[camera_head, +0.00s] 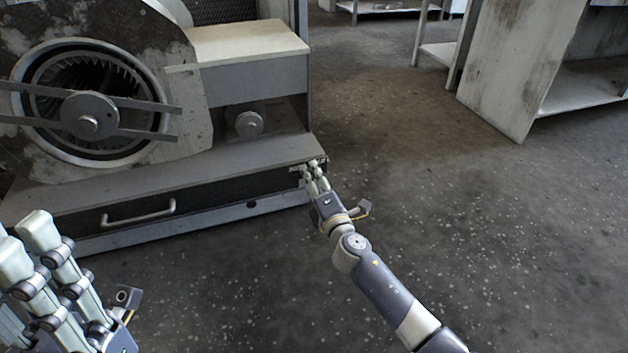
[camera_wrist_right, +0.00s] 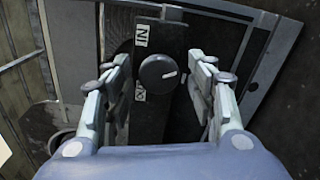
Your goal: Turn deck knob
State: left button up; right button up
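The deck knob (camera_wrist_right: 159,72) is a round dark knob with a short white mark on its face, seen in the right wrist view. It sits on a dark strip between two small white labels. My right gripper (camera_wrist_right: 160,66) is open, with fingers on both sides of the knob and a gap on each side. In the head view my right gripper (camera_head: 313,168) is at the right end of the housing's base; its fingers hide the knob there. My left gripper (camera_head: 24,242) is at the lower left, cut off by the frame, away from the knob; its opening is unclear.
The blower housing (camera_head: 190,90) with its round fan opening fills the upper left. Its base (camera_head: 230,160) has a front handle (camera_head: 138,213). Grey shelving (camera_head: 520,70) stands at the upper right. The speckled floor (camera_head: 480,220) to the right is clear.

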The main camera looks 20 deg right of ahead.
jog(key=shift+s, duration=0.1)
jog(key=s, duration=1.1)
jog(key=shift+s+d, duration=0.2)
jog(key=shift+s, duration=0.2)
